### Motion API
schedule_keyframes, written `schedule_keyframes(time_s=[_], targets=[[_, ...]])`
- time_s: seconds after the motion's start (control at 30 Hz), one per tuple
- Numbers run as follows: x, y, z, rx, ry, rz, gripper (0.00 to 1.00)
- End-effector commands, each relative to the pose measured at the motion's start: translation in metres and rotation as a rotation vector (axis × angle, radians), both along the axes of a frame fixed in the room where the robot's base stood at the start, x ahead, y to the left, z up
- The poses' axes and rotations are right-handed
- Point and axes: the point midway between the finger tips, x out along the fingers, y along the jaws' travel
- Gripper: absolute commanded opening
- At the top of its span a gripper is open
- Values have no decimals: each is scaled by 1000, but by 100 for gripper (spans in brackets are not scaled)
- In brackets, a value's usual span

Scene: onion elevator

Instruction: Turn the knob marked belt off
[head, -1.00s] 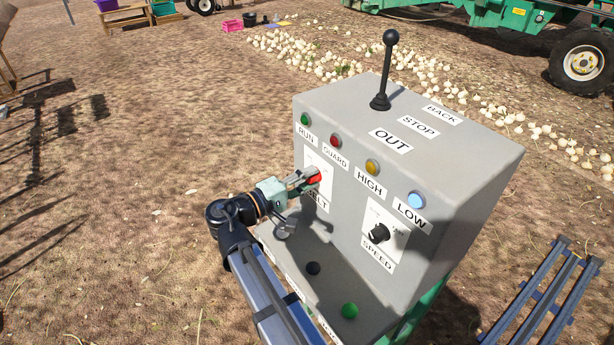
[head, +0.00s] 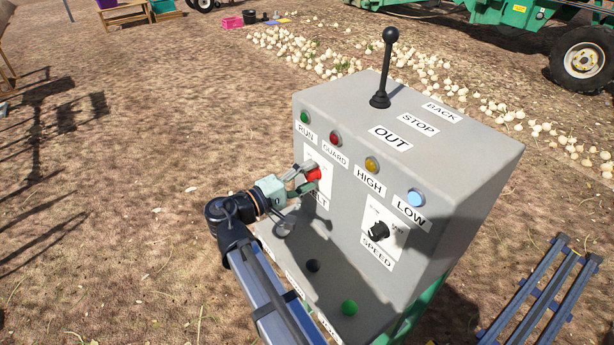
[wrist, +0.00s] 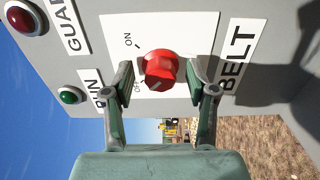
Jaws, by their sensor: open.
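The red belt knob (head: 313,174) sits on a white plate on the front face of the grey control box (head: 452,185). In the wrist view the knob (wrist: 160,68) is between the ON and OFF marks and the BELT label, with a pale mark on its lower edge. I cannot tell exactly which mark it points to. My gripper (head: 305,178) is in front of the knob. In the wrist view its fingers (wrist: 168,80) are spread either side of the knob, with gaps showing beside it, and hold nothing.
A black speed knob (head: 378,231) is to the right on the same face. A black lever (head: 384,75) stands on top. Indicator lamps run along the upper front edge. A green button (head: 349,308) is on the lower ledge. Open ground lies left of the box.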

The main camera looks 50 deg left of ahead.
Motion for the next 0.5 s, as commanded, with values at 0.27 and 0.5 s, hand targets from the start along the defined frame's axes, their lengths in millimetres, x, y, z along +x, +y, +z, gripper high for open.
schedule_keyframes(time_s=[0.27, 0.5], targets=[[-37, 3, 0, 0, 0, 4, 57], [-83, 6, 0, 0, -1, 4, 57]])
